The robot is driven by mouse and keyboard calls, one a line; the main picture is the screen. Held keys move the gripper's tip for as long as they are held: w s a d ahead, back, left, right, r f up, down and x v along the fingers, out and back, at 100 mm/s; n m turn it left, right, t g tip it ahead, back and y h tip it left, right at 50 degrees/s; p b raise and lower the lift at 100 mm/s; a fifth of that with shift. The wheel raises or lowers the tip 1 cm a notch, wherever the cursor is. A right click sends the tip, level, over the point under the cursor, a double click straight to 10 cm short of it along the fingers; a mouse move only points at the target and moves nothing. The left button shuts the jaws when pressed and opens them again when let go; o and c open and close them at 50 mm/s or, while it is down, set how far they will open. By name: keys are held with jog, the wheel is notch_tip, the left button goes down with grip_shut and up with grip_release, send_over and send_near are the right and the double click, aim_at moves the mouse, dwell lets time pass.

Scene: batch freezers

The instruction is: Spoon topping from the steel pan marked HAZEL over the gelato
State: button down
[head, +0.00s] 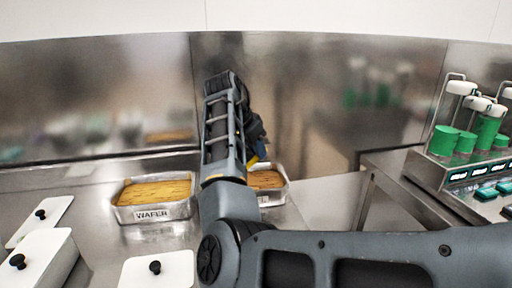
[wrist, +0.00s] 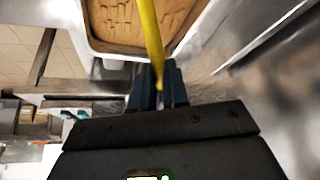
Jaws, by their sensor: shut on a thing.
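My gripper (wrist: 158,88) is shut on a yellow-handled utensil (wrist: 150,40), seen in the wrist view; its far end is out of that frame. A steel pan with brown topping (head: 268,181) stands right of centre in the head view, partly hidden behind my arm. Its front label is hidden, so I cannot read HAZEL. A bit of yellow (head: 253,160) shows just above this pan. A pan of brown topping also fills the top of the wrist view (wrist: 128,22), beyond the fingers. I cannot make out any gelato.
A steel pan marked WAFER (head: 152,213) stands left of my arm. White lids with black knobs (head: 168,272) lie in front and at the left. A machine with green cylinders (head: 468,142) stands at the right. A steel wall (head: 110,90) closes the back.

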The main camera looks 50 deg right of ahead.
jog(key=shift+s+d+r+p, duration=0.1)
jog(key=shift+d+r+p, duration=0.15)
jog(key=shift+r+p, duration=0.4)
jog(key=shift+d+r+p, duration=0.3)
jog(key=shift+r+p, duration=0.15)
jog(key=shift+r, duration=0.35)
jog(key=shift+s+d+r+p, duration=0.1)
jog(key=shift+d+r+p, duration=0.15)
jog(key=shift+r+p, duration=0.4)
jog(key=shift+d+r, duration=0.15)
jog(key=shift+d, duration=0.15)
jog(key=d+y+p, duration=0.3)
jog(key=y, duration=0.1)
jog(key=shift+s+d+f+t, duration=0.25)
jog(key=shift+f+t, duration=0.05)
jog(key=shift+f, duration=0.05)
